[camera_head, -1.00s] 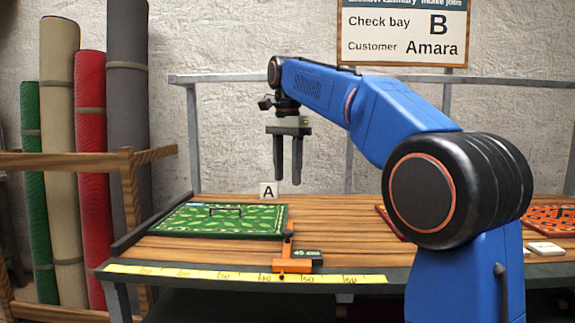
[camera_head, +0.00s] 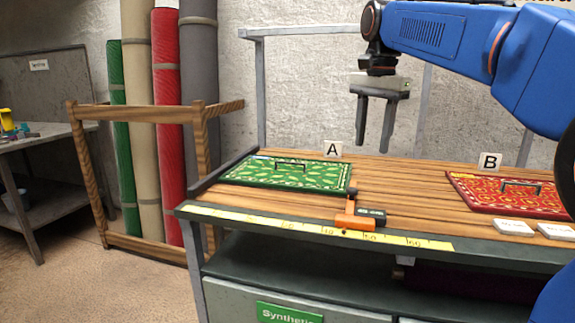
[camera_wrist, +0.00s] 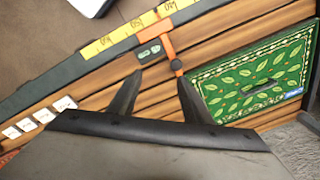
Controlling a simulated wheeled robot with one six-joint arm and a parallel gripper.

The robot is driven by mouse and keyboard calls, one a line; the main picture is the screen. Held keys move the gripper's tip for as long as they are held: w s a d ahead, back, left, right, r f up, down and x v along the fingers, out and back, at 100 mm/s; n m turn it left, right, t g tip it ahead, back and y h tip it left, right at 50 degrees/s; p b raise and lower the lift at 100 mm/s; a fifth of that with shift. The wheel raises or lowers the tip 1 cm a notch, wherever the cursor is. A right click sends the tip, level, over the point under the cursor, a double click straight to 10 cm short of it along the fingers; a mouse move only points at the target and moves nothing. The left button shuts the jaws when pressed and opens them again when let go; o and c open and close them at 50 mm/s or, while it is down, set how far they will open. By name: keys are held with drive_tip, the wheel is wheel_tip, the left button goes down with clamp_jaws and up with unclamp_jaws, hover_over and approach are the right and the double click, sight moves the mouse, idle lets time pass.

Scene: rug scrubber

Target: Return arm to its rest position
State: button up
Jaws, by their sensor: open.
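My gripper (camera_head: 374,122) hangs from my blue arm above the wooden bench (camera_head: 400,187), fingers pointing down. Its two fingers are apart with nothing between them. In the wrist view my gripper (camera_wrist: 155,92) shows both fingers spread over the bench top, apart from the orange measuring stop (camera_wrist: 170,47). That orange stop also stands on the bench's front edge in the head view (camera_head: 352,221). The green leaf-patterned rug sample (camera_head: 240,172) lies flat at bay A, left of and below the gripper; it shows at right in the wrist view (camera_wrist: 225,85).
A red rug sample (camera_head: 490,205) lies at bay B, with white tags (camera_head: 513,227) before it. A yellow tape (camera_head: 270,223) runs along the bench edge. A wooden rack (camera_head: 90,112) with upright rug rolls stands left. A grey side table (camera_head: 50,140) is far left. Bare floor (camera_head: 70,270) lies front left.

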drive_tip(key=s+d+f+n+t, duration=0.2)
drive_tip(key=s+f+n, duration=0.3)
drive_tip(key=s+f, duration=0.9)
drive_tip(key=s+d+f+n+t, duration=0.2)
drive_tip(key=s+d+f+n, duration=0.2)
drive_tip(key=s+f, duration=1)
wheel_tip(320, 180, down, 4)
drive_tip(key=shift+s+f+n, duration=0.1)
drive_tip(key=shift+s+n, duration=0.2)
drive_tip(key=shift+n, duration=0.3)
